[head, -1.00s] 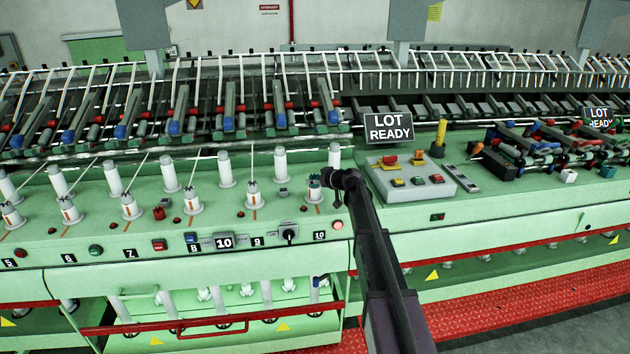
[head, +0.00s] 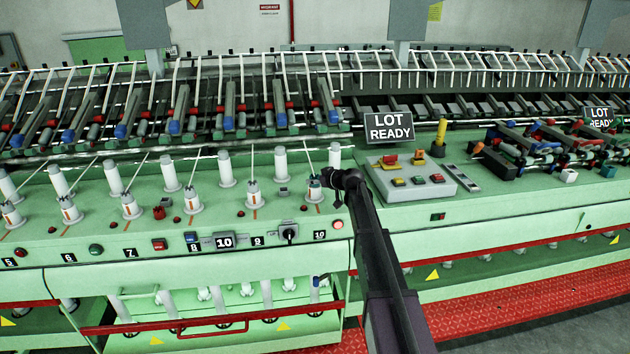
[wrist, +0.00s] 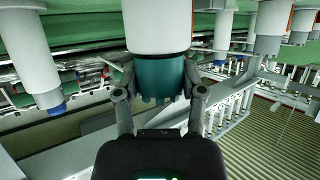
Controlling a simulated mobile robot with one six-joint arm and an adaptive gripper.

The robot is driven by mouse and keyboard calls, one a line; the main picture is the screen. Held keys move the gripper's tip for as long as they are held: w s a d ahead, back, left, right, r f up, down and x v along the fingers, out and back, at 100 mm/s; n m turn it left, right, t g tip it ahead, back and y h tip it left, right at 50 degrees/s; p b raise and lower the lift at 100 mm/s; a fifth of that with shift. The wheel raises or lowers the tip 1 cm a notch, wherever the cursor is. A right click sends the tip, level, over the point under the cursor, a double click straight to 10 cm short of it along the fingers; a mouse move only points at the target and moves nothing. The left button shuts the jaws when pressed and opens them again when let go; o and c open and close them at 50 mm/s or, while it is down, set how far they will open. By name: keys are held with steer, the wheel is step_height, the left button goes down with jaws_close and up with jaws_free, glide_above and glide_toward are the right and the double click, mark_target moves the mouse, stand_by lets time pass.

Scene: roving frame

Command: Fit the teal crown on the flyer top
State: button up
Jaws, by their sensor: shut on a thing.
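The teal crown (wrist: 162,77) is between the two fingers of my gripper (wrist: 160,88) in the wrist view. In the head view my gripper (head: 325,181) is at the station marked 10, and the crown (head: 314,182) shows as a small teal band at the top of the white flyer (head: 314,194). The gripper is shut on the crown. The far side of the crown is hidden.
More white flyers (head: 253,195) stand in a row to the left, with taller white bobbins (head: 281,165) behind. A control box (head: 410,180) and a LOT READY sign (head: 389,127) stand right of my arm. A black knob (head: 289,233) is on the front rail.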

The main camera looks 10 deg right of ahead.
steer(key=shift+f, duration=0.2)
steer(key=o, duration=1)
steer(key=shift+o, duration=0.6)
steer(key=shift+r, duration=0.15)
